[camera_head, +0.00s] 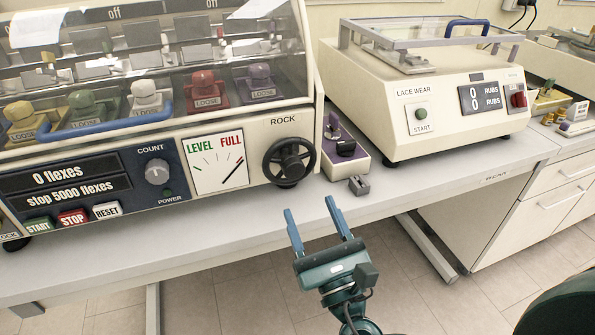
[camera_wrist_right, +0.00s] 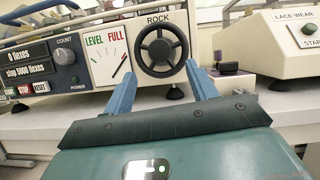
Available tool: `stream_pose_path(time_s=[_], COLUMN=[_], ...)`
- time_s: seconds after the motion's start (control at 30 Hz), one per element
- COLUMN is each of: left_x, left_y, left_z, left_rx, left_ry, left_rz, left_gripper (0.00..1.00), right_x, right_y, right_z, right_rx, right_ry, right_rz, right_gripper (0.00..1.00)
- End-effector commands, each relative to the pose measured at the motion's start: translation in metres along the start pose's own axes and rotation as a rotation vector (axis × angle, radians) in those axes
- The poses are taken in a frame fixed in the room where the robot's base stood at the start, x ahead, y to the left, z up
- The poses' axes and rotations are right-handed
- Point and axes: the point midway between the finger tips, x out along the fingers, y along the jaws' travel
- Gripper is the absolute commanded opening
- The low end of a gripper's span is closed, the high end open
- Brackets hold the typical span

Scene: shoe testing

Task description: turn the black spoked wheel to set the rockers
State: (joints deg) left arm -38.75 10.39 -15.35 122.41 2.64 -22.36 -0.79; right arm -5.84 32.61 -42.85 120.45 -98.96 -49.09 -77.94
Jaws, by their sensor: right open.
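The black spoked wheel (camera_head: 289,162) is mounted on the front right of the flexing machine, under the word ROCK. It also shows in the right wrist view (camera_wrist_right: 161,49), just beyond my fingertips. Left of it is a white dial (camera_head: 216,161) marked LEVEL and FULL, its black needle pointing up and right toward FULL. My right gripper (camera_head: 310,213) is open and empty, in front of the bench edge and below the wheel, apart from it. In the right wrist view its two blue fingers (camera_wrist_right: 156,75) point toward the wheel, one at each side. My left gripper is not in view.
The machine has a clear cover with a blue handle (camera_head: 105,122) over several coloured clamps marked LOOSE. A small box with a purple-topped part (camera_head: 336,130) and a small grey block (camera_head: 359,185) sit right of the wheel. The lace wear machine (camera_head: 440,120) stands further right.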

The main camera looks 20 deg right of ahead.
Motion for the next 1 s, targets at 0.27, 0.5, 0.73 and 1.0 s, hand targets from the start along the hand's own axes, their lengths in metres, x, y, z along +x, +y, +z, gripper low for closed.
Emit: stream_pose_path(time_s=[0.27,0.5,0.73,1.0], left_x=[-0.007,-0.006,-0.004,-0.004], left_y=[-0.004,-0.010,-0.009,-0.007], left_z=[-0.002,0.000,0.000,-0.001], left_rx=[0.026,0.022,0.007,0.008], left_ry=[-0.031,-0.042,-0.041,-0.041], left_rz=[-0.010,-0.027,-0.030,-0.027], left_gripper=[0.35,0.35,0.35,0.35], right_x=[0.057,0.078,0.079,0.079], right_y=[0.000,0.000,0.000,0.000], right_z=[0.003,0.000,-0.001,-0.001], right_rx=[0.002,0.002,0.003,0.003], right_ry=[-0.002,0.001,0.002,0.002], right_rz=[-0.001,0.000,0.000,0.000], right_gripper=[0.57,0.57,0.57,0.42])
